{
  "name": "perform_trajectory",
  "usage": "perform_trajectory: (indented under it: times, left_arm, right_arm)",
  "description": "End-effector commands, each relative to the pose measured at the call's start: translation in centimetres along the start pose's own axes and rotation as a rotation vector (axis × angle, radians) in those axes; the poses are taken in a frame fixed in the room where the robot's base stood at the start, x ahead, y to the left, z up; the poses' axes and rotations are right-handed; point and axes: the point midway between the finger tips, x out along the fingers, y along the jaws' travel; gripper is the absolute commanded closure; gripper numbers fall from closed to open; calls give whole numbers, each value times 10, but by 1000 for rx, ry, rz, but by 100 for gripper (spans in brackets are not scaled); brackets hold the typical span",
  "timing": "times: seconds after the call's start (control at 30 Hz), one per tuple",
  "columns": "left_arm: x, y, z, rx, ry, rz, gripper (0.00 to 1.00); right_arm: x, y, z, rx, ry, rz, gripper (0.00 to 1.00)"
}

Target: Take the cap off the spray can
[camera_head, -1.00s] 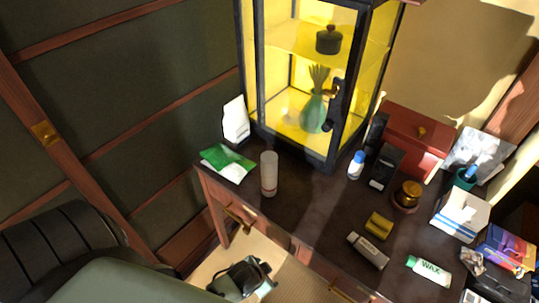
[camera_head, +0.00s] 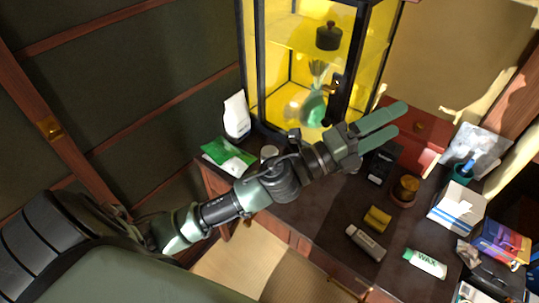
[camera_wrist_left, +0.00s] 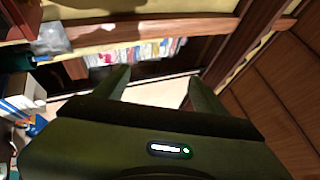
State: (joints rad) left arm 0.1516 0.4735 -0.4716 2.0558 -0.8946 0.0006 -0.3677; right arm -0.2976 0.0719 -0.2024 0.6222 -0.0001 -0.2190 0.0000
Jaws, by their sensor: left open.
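The likely spray can (camera_head: 269,153) is a pale upright cylinder near the left end of the dark desk. Only its top shows above my left forearm; the rest is hidden behind the arm. My left gripper (camera_head: 401,118) reaches across to the right, above the desk and well past the can. Its two green fingers are spread, pointing right, with nothing between them. In the left wrist view the open fingers (camera_wrist_left: 160,90) also show empty, and the can is not seen there. My right gripper is not in view.
A yellow-lit glass cabinet (camera_head: 294,60) stands behind the arm. A red box (camera_head: 420,135), black boxes, a yellow item (camera_head: 377,219), tubes and cartons crowd the desk's right side.

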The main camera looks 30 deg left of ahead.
Motion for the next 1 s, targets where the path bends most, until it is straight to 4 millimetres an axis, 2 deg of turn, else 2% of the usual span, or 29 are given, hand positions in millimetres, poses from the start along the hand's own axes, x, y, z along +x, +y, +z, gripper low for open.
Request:
perform_trajectory:
  times: [0.03,0.07,0.13,0.2,0.27,0.3,0.37,0.43,0.5,0.6,0.63,0.7,0.8,1.0]
  left_arm:
    - [11,-6,-22,178,165,-40,29]
    - [12,-5,-37,284,269,-58,29]
    - [6,10,-66,524,517,-77,29]
    - [-11,39,-79,754,768,-65,29]
    - [-33,71,-72,933,986,-22,29]
    - [-51,92,-59,1038,1129,22,29]
    - [-80,119,-28,1167,1336,109,29]
    - [-114,140,20,1271,1552,234,29]
    - [-144,147,68,1324,1731,367,29]
    - [-180,142,124,1336,1917,534,29]
    - [-188,139,137,1334,1956,575,29]
    - [-202,133,157,1320,2022,645,29]
    - [-214,131,170,1303,2068,694,29]
    - [-223,150,167,1297,2076,700,29]
  right_arm:
    - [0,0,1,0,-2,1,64]
    - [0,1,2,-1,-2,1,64]
    - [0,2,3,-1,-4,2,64]
    - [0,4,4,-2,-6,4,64]
    - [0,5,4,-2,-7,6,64]
    - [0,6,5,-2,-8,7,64]
    - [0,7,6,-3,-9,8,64]
    - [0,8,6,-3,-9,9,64]
    - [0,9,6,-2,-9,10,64]
    - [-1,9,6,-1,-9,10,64]
    - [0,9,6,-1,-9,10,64]
    - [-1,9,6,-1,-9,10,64]
    - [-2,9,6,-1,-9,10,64]
    - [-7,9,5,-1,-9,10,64]
